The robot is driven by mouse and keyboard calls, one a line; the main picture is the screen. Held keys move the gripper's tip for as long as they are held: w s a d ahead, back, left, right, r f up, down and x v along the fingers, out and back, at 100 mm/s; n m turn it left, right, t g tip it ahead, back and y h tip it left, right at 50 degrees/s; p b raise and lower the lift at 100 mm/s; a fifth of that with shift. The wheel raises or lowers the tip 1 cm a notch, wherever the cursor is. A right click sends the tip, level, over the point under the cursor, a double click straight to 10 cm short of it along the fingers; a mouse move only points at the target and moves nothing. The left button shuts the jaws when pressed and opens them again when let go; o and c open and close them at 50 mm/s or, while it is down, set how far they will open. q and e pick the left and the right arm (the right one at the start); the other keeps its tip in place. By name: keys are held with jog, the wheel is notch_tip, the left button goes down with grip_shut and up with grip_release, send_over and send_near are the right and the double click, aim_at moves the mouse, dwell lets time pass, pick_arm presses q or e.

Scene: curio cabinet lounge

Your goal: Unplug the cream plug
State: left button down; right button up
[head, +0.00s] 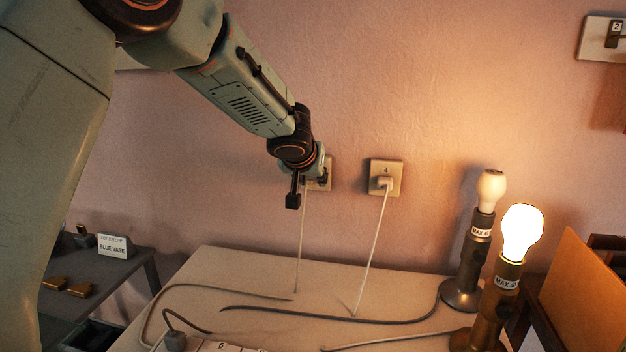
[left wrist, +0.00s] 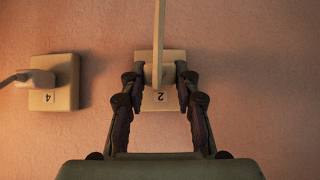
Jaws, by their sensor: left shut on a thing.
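My left gripper (head: 307,182) is at the wall outlet left of centre in the head view and hides most of it. In the left wrist view, which is upside down, its fingers (left wrist: 158,78) close in from both sides around the plug at the outlet plate (left wrist: 168,102) marked 2. The cream plug (left wrist: 157,72) is between them, with its pale cord (left wrist: 159,30) running off the top. I cannot tell whether the plug is fully seated. A second outlet (head: 386,163), marked 4, holds another pale plug (head: 384,184), also seen in the left wrist view (left wrist: 66,72).
Two lamps stand on the table (head: 225,265) at right, one bulb lit (head: 522,232), one unlit (head: 491,187). Loose cords and a power strip (head: 215,346) lie on the table. A dark shelf (head: 125,270) with a "BLUE VASE" card (head: 113,246) stands at left.

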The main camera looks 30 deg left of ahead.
pick_arm(q)
jog(key=shift+s+d+b, duration=0.25)
jog(key=shift+s+b, duration=0.85)
jog(key=shift+b, duration=0.15)
jog(key=shift+s+d+b, duration=0.15)
jog(key=shift+s+b, duration=0.3)
jog(key=shift+s, duration=0.1)
jog(key=shift+s+d+b, duration=0.15)
jog(key=shift+s+b, duration=0.25)
jog(key=shift+s, duration=0.1)
